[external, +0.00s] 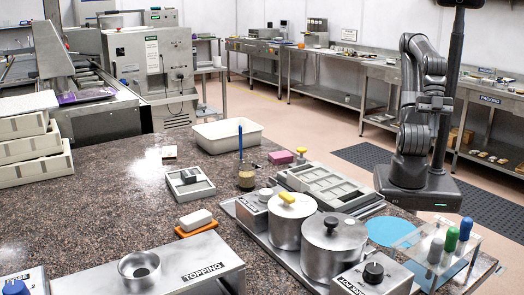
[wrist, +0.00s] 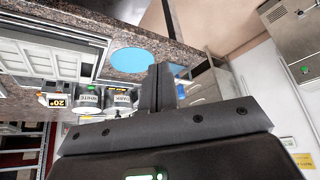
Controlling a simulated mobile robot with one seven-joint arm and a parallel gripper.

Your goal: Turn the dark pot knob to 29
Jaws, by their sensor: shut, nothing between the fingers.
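The dark pot knob (external: 373,272) is a black round knob on top of a grey box (external: 352,287) labelled for the dark pot, at the front right in the external view. The setting cannot be read. The steel dark pot (external: 333,257) with a black lid knob stands behind it; its labelled side also shows in the wrist view (wrist: 122,102). My gripper (wrist: 160,80) has its fingers together and empty in the wrist view. It is apart from the knob; its fingertips cannot be made out in the external view. The dark pot knob cannot be made out in the wrist view.
The white pot (external: 286,228) with a yellow lid knob stands beside the dark pot. Another box with a knob (external: 265,193) is behind it. An amber display (wrist: 58,102) seems to read 20. A clear rack (external: 437,247) with coloured-capped bottles is right of the dark pot box.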

